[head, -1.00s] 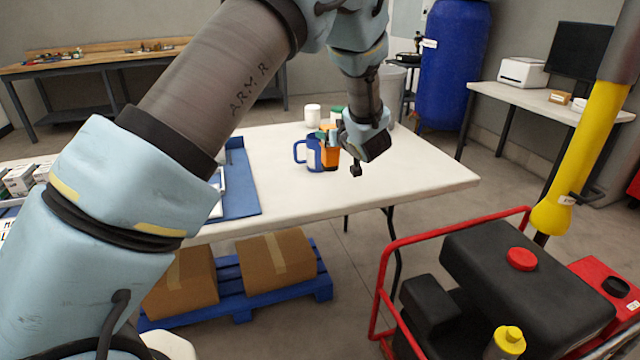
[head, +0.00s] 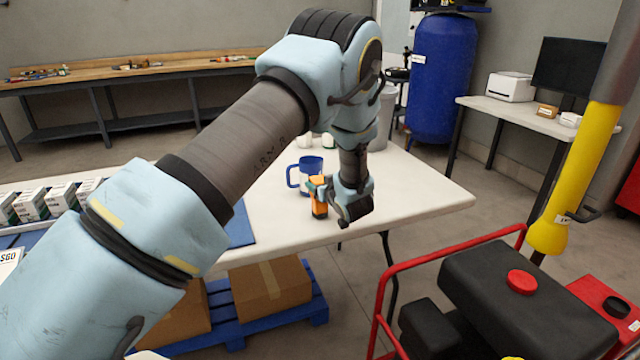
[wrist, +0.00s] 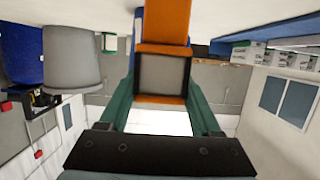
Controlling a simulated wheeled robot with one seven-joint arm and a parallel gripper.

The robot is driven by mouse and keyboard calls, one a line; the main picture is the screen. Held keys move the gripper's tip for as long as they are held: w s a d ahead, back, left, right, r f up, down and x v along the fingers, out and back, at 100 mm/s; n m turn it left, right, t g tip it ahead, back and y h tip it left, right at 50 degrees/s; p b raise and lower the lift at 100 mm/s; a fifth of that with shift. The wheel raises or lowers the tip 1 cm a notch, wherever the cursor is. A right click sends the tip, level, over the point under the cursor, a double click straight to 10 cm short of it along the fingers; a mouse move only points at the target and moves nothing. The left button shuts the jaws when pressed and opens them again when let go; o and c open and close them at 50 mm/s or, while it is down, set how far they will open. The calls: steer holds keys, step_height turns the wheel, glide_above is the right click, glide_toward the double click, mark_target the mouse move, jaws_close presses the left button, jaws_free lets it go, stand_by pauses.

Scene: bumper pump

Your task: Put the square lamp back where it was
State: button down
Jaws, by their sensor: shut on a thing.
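The square lamp (head: 319,198) is orange with a dark grey square face, which fills the middle of the wrist view (wrist: 163,77). My gripper (wrist: 163,95) is shut on it, with one green finger on each side. In the head view my gripper (head: 322,187) is over the white table (head: 415,190), near its front edge, with the lamp upright on its left side. I cannot tell whether the lamp's bottom touches the table. My wrist hides part of the lamp.
A blue mug (head: 305,173) stands just behind the lamp. White containers (head: 328,141) stand further back. A blue mat (head: 240,225) and several small boxes (head: 60,197) lie to the left. The table's right side is clear. A red-framed machine (head: 510,280) stands in front, right.

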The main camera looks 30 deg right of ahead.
steer(key=shift+f, duration=0.15)
steer(key=shift+f, duration=0.15)
steer(key=shift+c, duration=0.4)
jaws_free()
steer(key=shift+r, duration=0.3)
steer(key=b+v, duration=0.2)
steer(key=v, duration=1)
steer(key=shift+b, duration=0.3)
steer(key=shift+f, duration=0.1)
